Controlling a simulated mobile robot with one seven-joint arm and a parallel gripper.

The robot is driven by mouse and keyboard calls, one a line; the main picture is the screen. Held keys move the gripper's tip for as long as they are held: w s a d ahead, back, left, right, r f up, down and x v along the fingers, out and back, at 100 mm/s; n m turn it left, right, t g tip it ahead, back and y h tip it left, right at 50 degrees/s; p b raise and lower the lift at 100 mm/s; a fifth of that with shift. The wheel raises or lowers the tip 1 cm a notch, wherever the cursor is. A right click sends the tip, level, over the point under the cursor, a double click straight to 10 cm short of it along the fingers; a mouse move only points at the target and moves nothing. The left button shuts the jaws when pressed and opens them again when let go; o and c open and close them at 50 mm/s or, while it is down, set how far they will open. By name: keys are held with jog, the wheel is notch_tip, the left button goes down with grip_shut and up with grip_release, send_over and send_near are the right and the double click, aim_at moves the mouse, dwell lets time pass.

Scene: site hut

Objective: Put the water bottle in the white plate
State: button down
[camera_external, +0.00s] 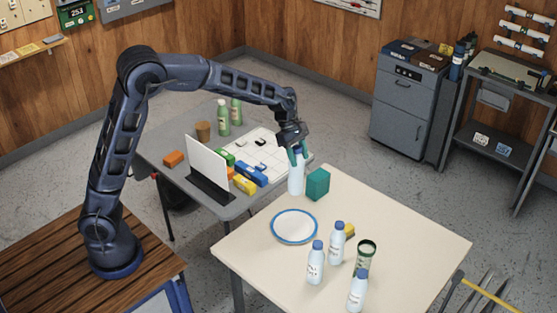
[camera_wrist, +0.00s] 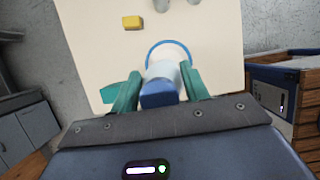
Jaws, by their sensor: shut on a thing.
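A white water bottle with a blue cap (camera_external: 296,178) is upright between the teal fingers of my gripper (camera_external: 297,153), at the back left edge of the cream table. I cannot tell whether its base touches the table. In the wrist view, its blue cap (camera_wrist: 160,94) sits between the fingers of my gripper (camera_wrist: 161,88), which are shut on it. The white plate with a blue rim (camera_external: 294,226) lies empty on the table, in front of the bottle. In the wrist view the plate (camera_wrist: 184,52) is partly hidden behind the bottle.
A teal box (camera_external: 318,184) stands close to the right of the held bottle. Similar bottles (camera_external: 315,263) (camera_external: 336,245) (camera_external: 357,291), a yellow block (camera_external: 349,230) and a green-rimmed jar (camera_external: 365,256) stand right of the plate.

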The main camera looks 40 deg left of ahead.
notch_tip(320, 180, down, 20)
jog(key=shift+r, duration=0.2)
dwell(0.4)
jog(key=shift+f, duration=0.1)
jog(key=c, duration=0.7)
grip_release()
